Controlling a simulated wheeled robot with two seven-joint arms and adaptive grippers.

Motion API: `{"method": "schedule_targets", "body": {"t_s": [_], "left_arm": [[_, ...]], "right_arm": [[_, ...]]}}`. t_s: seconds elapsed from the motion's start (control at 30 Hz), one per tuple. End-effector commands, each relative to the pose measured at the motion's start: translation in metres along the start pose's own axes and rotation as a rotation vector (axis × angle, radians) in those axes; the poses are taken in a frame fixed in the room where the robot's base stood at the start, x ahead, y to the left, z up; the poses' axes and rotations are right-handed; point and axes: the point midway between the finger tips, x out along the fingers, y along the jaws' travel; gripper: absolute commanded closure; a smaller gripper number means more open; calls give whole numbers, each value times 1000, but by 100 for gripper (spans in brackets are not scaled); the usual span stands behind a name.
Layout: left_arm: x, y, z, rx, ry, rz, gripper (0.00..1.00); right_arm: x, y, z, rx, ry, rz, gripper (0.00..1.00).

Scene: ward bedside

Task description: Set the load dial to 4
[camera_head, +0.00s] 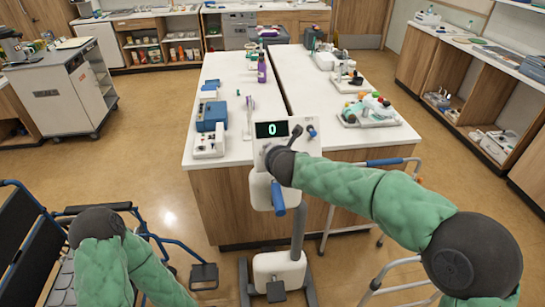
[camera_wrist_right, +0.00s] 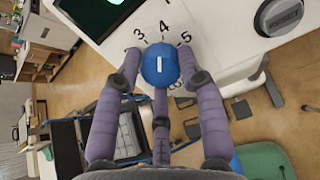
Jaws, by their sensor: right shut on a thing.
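The load dial (camera_wrist_right: 160,65) is a round blue knob with a short white mark in the right wrist view. The mark lies roughly in line with the printed 4 (camera_wrist_right: 164,27); 3 and 5 show to either side. My right gripper (camera_wrist_right: 159,68) is shut on the dial, its purple fingers on both sides of it. The display (camera_head: 272,129) of the white device reads 0. My left arm shows at lower left in the head view, but its gripper is not in view.
A blue handle (camera_head: 278,198) hangs below the device head. A wheelchair (camera_head: 60,245) stands at left and a walking frame (camera_head: 385,163) at right. The counter (camera_head: 205,175) stands behind.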

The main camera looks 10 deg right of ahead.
Motion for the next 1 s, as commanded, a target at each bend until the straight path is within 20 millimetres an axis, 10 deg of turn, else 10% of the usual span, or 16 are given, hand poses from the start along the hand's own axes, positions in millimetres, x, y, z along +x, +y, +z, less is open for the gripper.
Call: {"method": "schedule_targets", "body": {"t_s": [0.33, 0.37, 0.43, 1.0], "left_arm": [[0, 0, 0, 0, 0, 0, 100], [0, 0, 0, 0, 0, 0, 100], [0, 0, 0, 0, 0, 0, 100], [0, 0, 0, 0, 0, 0, 100]], "right_arm": [[-4, -1, 13, 5, -21, 1, 94], [-4, -1, 13, 5, -21, 1, 52], [-4, -1, 12, 4, -20, 0, 39], [-33, -1, 6, 3, -12, 0, 39]]}}
